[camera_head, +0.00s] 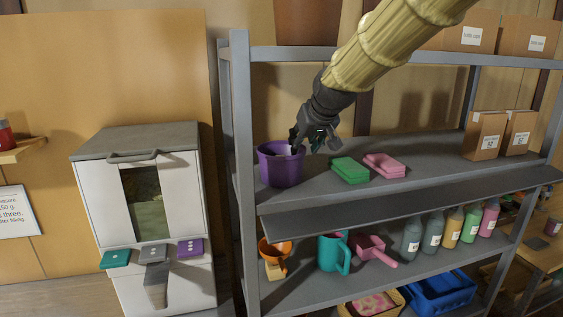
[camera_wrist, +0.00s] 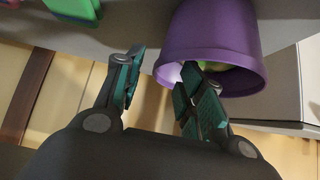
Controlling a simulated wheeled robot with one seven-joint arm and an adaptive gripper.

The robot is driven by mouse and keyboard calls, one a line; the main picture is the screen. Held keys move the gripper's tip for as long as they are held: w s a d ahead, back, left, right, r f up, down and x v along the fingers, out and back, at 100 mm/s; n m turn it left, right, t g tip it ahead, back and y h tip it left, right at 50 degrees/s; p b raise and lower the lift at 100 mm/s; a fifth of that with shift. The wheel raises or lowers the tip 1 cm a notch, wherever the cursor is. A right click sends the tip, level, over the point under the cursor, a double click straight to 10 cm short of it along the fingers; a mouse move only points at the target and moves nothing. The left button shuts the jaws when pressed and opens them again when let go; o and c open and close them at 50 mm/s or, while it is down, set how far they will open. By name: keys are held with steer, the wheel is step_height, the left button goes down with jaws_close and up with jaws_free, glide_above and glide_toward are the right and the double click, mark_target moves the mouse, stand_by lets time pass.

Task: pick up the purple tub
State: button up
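The purple tub (camera_head: 281,168) stands upright on the upper shelf at its left end, close to the shelf post. It also shows in the wrist view (camera_wrist: 207,38), where its open rim faces my gripper. My gripper (camera_head: 312,143) is at the tub's rim and open. In the wrist view, one finger reaches inside the tub's mouth and the other is outside it, with the tub's wall between my fingers (camera_wrist: 160,85). Something pale and greenish shows inside the tub; I cannot tell what it is.
A green block (camera_head: 349,170) and a pink block (camera_head: 385,165) lie right of the tub. Cardboard boxes (camera_head: 484,135) stand further right. The grey shelf post (camera_head: 241,170) is close on the left. A white dispenser (camera_head: 150,205) stands left of the shelf.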

steer(key=shift+x, duration=0.85)
steer(key=shift+d, duration=0.1)
steer(key=shift+c, duration=0.5)
jaws_close()
steer(key=shift+r+p, duration=0.15)
steer(key=shift+p, duration=0.15)
